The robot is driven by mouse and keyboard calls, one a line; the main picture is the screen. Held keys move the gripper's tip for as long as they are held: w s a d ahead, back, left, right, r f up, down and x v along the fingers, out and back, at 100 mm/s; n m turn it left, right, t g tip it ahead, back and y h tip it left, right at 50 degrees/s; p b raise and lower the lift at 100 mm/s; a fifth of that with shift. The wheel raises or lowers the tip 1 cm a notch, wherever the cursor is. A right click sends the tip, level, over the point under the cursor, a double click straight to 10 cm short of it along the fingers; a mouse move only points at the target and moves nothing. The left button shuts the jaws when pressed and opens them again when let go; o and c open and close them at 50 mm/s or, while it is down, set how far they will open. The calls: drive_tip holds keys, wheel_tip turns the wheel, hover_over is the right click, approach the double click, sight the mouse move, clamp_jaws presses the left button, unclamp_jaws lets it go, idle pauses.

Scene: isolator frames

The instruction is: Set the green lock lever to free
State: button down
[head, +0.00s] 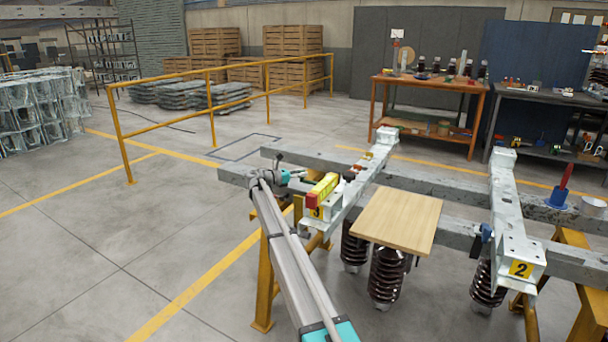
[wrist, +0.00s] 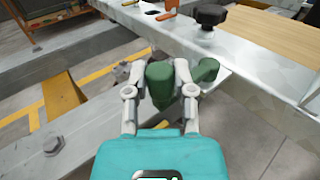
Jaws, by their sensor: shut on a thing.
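The green lock lever (wrist: 161,82) shows in the wrist view at the end of the galvanised frame. Its rounded grip is between my two fingers, and a second rounded green part (wrist: 205,69) sticks out to the right. My gripper (wrist: 158,75) is shut on the lever, with one finger on each side. In the head view my gripper (head: 284,177) is at the left end of the frame beams, beside the bracket marked 3 (head: 322,212). The lever cannot be made out clearly there, and any position marking is not readable.
A black knob (wrist: 211,15) and an orange handle (wrist: 171,5) stand on the beam beyond the lever. A yellow block with a red end (head: 322,190) sits on bracket 3. A wooden board (head: 397,218) lies across the frame. A yellow railing (head: 210,100) stands behind, with open floor.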

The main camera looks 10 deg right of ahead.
drive_tip(key=c, duration=0.7)
unclamp_jaws()
drive_tip(key=shift+s+d, duration=0.1)
drive_tip(key=shift+d, duration=0.15)
drive_tip(key=shift+c, duration=0.2)
drive_tip(key=shift+a, duration=0.2)
drive_tip(key=s+a, duration=0.2)
drive_tip(key=a, duration=0.9)
drive_tip(key=shift+a, duration=0.3)
